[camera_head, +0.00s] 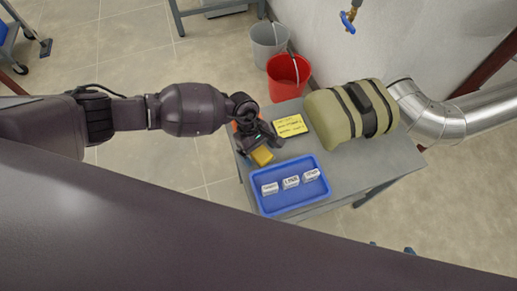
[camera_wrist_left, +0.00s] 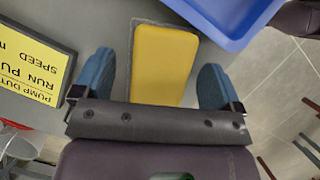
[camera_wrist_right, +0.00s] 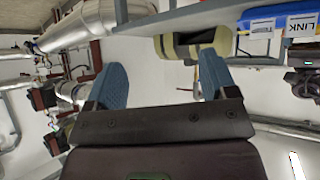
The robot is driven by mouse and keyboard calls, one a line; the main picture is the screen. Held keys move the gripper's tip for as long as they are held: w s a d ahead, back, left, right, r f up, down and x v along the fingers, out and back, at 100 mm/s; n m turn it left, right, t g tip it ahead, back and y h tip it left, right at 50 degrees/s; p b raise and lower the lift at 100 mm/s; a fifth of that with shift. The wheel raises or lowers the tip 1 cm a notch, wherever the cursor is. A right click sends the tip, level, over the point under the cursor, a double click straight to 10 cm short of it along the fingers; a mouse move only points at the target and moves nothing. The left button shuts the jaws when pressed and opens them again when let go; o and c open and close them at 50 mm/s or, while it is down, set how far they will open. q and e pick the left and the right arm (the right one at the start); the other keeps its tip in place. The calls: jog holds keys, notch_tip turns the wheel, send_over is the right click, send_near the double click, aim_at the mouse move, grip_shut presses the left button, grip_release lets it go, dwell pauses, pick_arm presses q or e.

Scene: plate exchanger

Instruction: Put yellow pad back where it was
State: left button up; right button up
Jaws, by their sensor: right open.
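The yellow pad (camera_head: 262,156) lies on the grey table beside the left edge of the blue tray. In the left wrist view the yellow pad (camera_wrist_left: 164,62) lies on a thin grey piece a little wider than itself. My left gripper (camera_head: 257,143) is above the pad, partly hiding it in the head view. Its blue fingers (camera_wrist_left: 155,80) stand apart on either side of the pad, with gaps between. My right gripper (camera_wrist_right: 160,82) is open and empty in the right wrist view, away from the pad.
The blue tray (camera_head: 283,207) holds white labelled blocks. A yellow label card (camera_head: 289,126) and a beige strapped bundle (camera_head: 340,124) are on the grey table (camera_head: 367,172). Red (camera_head: 288,77) and grey buckets (camera_head: 268,42) stand behind. Something orange is mostly hidden by my left gripper.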

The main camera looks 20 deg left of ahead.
pick_arm(q)
jog(key=shift+r, duration=0.1)
jog(key=shift+w+r, duration=0.1)
jog(key=shift+r, duration=0.15)
jog(key=p+v, duration=0.2)
jog(key=v, duration=0.9)
jog(key=shift+r, duration=0.3)
jog(key=shift+a, duration=0.1)
